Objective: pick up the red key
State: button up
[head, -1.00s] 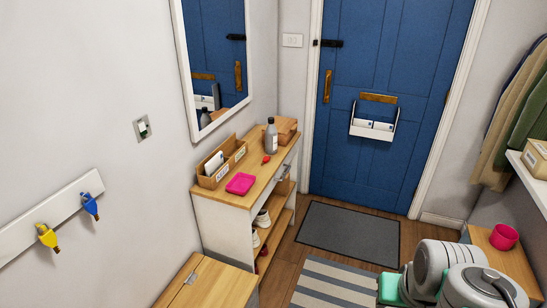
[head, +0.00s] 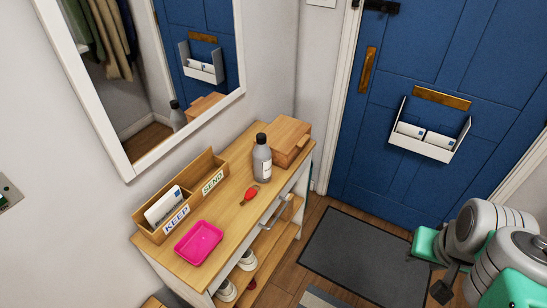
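The red key (head: 250,193) lies flat on the wooden top of the narrow console table (head: 225,229), in front of a grey bottle with a black cap (head: 262,160). It is small, with a round red head and a darker, thin end. My arm shows at the lower right of the head view, well apart from the table and the key. A dark part low on the arm, perhaps my gripper (head: 443,288), is partly hidden by the links. I cannot make out its fingers or whether it is open.
A pink tray (head: 198,243) and a wooden organiser labelled KEEP and SEND (head: 182,195) stand left of the key. A wooden box (head: 288,141) stands behind the bottle. Shoes sit on the shelf below. A grey doormat (head: 367,255) lies before the blue door.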

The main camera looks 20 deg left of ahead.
aim_at(251, 194)
jog(key=i, duration=1.95)
jog(key=u, duration=4.85)
jog(key=i, duration=0.5)
